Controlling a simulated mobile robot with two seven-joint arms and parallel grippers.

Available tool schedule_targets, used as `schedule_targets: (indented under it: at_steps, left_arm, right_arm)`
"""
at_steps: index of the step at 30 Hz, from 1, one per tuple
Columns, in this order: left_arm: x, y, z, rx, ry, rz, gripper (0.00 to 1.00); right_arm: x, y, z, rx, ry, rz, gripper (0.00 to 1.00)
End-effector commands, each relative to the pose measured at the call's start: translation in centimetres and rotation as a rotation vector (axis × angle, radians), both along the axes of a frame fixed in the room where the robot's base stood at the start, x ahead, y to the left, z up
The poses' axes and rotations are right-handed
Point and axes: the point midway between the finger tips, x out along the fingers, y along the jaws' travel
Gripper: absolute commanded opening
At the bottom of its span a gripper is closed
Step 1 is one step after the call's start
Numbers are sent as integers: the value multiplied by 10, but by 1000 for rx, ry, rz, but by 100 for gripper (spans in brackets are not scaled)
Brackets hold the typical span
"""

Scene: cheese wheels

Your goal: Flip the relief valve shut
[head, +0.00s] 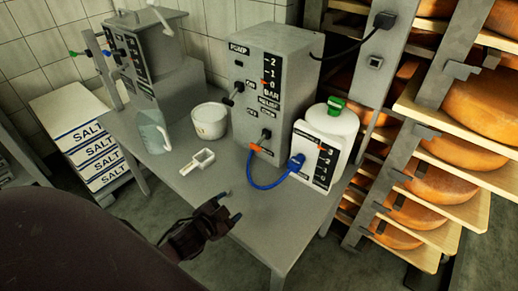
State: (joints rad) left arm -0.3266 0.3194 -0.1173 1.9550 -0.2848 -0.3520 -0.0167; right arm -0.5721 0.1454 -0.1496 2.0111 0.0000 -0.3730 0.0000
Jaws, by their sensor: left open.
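The grey pump box (262,60) stands on the table at centre and has a gauge marked in bar. A label reading relief is on its front, with a small black-knobbed lever (266,134) below it; the small lettering is too blurred to tell which position the lever is in. A second black-knobbed lever (230,101) sticks out at the left, by the pump's on label. My left gripper (230,207) is open and empty over the table's front part, below and left of the relief lever and apart from it. My right gripper is not in view.
A blue hose (262,186) loops from the pump's front to a white tank (335,135) with a green cap. Shelves of cheese wheels (440,188) rise at right.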

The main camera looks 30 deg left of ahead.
Motion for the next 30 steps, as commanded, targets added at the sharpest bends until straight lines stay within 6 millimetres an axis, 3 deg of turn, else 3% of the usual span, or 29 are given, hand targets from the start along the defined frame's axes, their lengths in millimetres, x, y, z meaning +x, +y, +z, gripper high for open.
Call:
schedule_targets:
  at_steps: [1, 6, 15, 23, 30]
  left_arm:
    - [10, 8, -5, 94, -14, -26, 66]
    - [44, 34, 3, 468, -84, -117, 66]
    - [91, 61, 23, 1168, -183, -274, 66]
    - [113, 71, 36, 1776, -218, -400, 66]
    - [114, 71, 38, 2260, -199, -508, 66]
  right_arm:
    - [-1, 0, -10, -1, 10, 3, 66]
    - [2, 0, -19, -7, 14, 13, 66]
    - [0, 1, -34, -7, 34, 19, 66]
    - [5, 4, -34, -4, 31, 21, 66]
    - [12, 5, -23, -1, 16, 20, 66]
